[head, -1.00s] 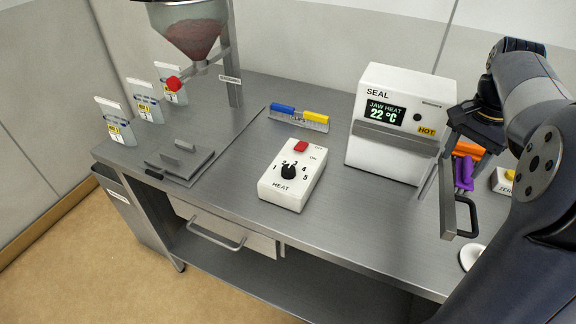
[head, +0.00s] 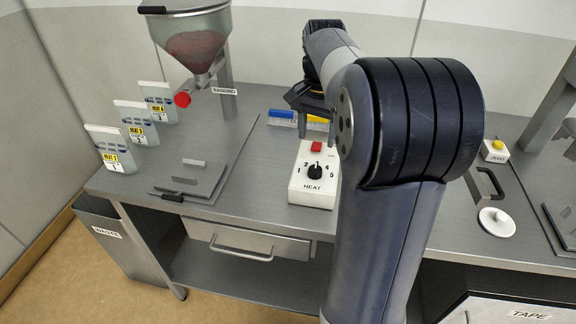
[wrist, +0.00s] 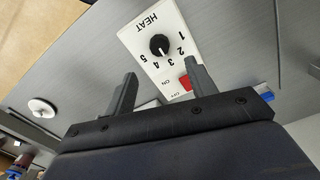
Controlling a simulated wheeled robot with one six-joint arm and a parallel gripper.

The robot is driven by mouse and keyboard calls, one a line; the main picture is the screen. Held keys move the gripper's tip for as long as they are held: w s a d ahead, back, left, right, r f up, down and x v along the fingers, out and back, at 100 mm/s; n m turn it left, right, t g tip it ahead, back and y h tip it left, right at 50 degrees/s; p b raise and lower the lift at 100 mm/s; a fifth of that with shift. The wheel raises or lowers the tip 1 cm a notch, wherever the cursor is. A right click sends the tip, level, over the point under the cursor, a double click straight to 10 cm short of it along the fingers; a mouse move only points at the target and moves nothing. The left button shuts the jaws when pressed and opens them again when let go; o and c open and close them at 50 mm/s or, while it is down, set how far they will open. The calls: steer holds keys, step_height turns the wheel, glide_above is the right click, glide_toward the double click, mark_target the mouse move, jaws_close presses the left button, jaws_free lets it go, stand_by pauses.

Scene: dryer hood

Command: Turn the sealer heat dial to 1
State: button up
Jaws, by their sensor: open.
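The heat dial is a black knob (head: 315,172) on a white control box (head: 312,196) marked HEAT, with numbers 1 to 5 around it. Its pale mark appears to point up, around 3. The knob also shows in the wrist view (wrist: 159,44), upside down, beyond my fingers. My gripper (head: 306,116) is above the bench behind the box, partly hidden by my arm. In the wrist view my gripper (wrist: 161,70) is open and empty, its two fingers apart and clear of the knob.
A red switch (head: 316,147) sits on the box behind the dial. A blue-and-yellow item (head: 281,117) lies behind the box. A hopper (head: 195,40) stands at the back left. My arm hides the sealer. A white disc (head: 496,222) lies at right.

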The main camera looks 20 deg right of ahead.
mark_target(315, 169)
step_height(315, 169, down, 10)
steer(key=shift+d+f, duration=0.15)
stand_by(0.4)
steer(key=c, duration=1)
steer(key=shift+o, duration=0.2)
